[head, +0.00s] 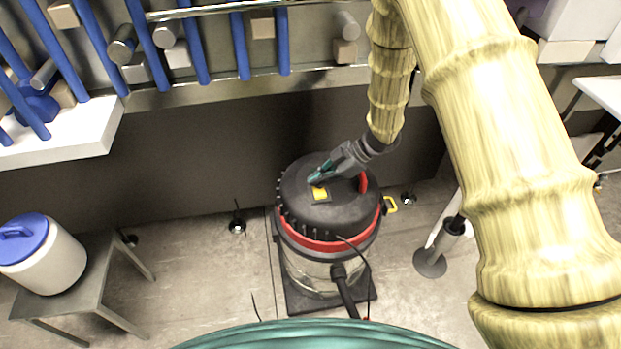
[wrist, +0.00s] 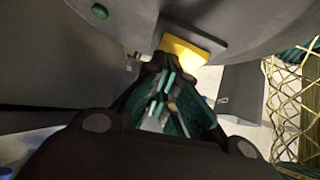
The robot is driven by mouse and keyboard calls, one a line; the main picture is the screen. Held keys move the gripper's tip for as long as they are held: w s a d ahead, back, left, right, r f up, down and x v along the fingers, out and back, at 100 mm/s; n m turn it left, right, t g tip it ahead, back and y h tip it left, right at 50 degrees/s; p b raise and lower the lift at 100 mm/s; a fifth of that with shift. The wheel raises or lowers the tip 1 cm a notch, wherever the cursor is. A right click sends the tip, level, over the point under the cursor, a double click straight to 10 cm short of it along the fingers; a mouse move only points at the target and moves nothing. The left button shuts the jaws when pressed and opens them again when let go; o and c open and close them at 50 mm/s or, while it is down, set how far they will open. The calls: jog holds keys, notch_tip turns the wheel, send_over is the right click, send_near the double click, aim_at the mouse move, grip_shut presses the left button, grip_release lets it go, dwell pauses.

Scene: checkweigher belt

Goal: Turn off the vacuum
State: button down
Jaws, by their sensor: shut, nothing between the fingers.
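The vacuum (head: 313,260) is a drum with a black lid, a red band and a clear lower body, standing on the floor below the conveyor. A yellow switch (head: 320,194) sits on a dark plate on the lid; it also shows in the wrist view (wrist: 190,50). My gripper (head: 315,181) is shut and empty, with its teal fingertips at the lid right beside the switch. In the wrist view my gripper (wrist: 166,85) points at the switch's near edge. I cannot tell whether the fingertips touch it, nor the switch's on or off position.
A black hose (head: 345,290) leaves the vacuum's front. A white canister with a blue lid (head: 42,254) stands on a low metal table (head: 95,280) at the left. A grey post foot (head: 430,263) is on the right. The conveyor with blue bars (head: 196,45) runs above.

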jog(key=shift+a+f, duration=0.1)
jog(key=shift+s, duration=0.15)
jog(key=shift+s+d+r+p, duration=0.2)
jog(key=shift+s+p, duration=0.15)
jog(key=shift+s, duration=0.25)
jog(key=shift+r, duration=0.1)
jog(key=r+p, duration=0.4)
jog(key=shift+w, duration=0.25)
jog(key=w+b+v, duration=0.1)
jog(key=b+v, duration=0.1)
jog(key=v, duration=0.7)
jog(key=shift+w+d+r, duration=0.15)
jog(key=shift+w+r, duration=0.1)
jog(key=shift+w, duration=0.1)
